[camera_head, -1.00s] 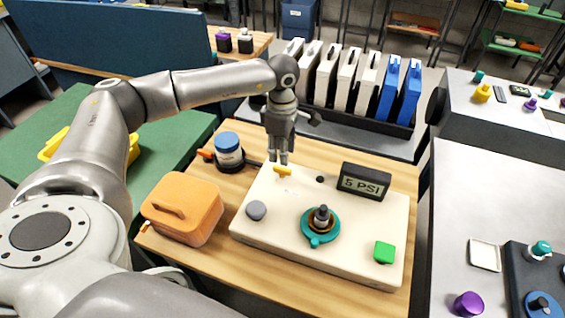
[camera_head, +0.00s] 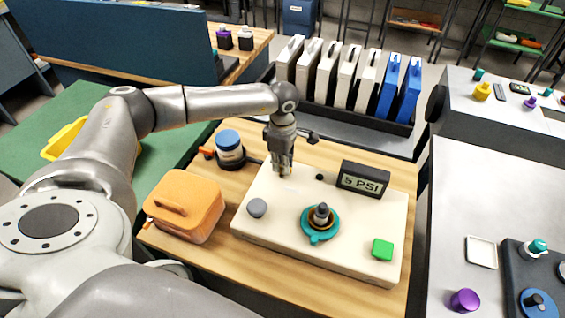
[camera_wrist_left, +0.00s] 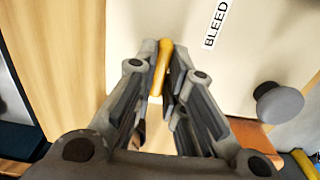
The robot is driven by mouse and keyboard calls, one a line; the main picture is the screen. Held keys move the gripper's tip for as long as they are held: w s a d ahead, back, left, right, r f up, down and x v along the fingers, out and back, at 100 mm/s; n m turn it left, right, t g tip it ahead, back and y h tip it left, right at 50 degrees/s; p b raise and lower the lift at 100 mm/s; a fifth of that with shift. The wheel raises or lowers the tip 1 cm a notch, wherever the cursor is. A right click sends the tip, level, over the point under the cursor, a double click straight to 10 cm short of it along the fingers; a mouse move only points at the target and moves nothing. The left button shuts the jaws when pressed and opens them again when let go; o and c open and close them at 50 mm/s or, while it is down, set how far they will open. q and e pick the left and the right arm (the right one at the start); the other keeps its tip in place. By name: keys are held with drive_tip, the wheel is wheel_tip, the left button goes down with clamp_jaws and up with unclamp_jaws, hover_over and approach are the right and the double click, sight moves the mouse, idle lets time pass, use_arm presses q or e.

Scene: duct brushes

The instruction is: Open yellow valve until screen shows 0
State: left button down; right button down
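The yellow valve (camera_wrist_left: 161,68) is a slim yellow handle at the edge of the cream panel (camera_head: 330,250), seen in the left wrist view between my fingertips. My left gripper (camera_head: 283,173) points down at the panel's back left corner and hides the valve in the head view. In the left wrist view my left gripper (camera_wrist_left: 164,48) has its tips close in on both sides of the handle, seemingly touching it. The dark screen (camera_head: 363,180) at the panel's back right reads 5 PSI. My right gripper is not in view.
The panel also carries a grey knob (camera_head: 257,208), a teal valve (camera_head: 320,229) and a green button (camera_head: 382,249). An orange case (camera_head: 185,207) and a blue-lidded jar (camera_head: 230,147) stand left of it. A rack of white and blue cases (camera_head: 345,78) stands behind.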

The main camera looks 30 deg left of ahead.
use_arm(q)
drive_tip(key=shift+n, duration=0.3)
drive_tip(key=n+b, duration=0.1)
drive_tip(key=n, duration=0.2)
drive_tip(key=shift+f, duration=0.1)
drive_tip(key=n+b, duration=0.1)
drive_tip(key=n, duration=0.4)
drive_tip(key=shift+b, duration=0.4)
drive_tip(key=n, duration=0.4)
drive_tip(key=shift+b, duration=0.4)
drive_tip(key=shift+n, duration=2.2)
drive_tip(key=c, duration=1.5)
unclamp_jaws()
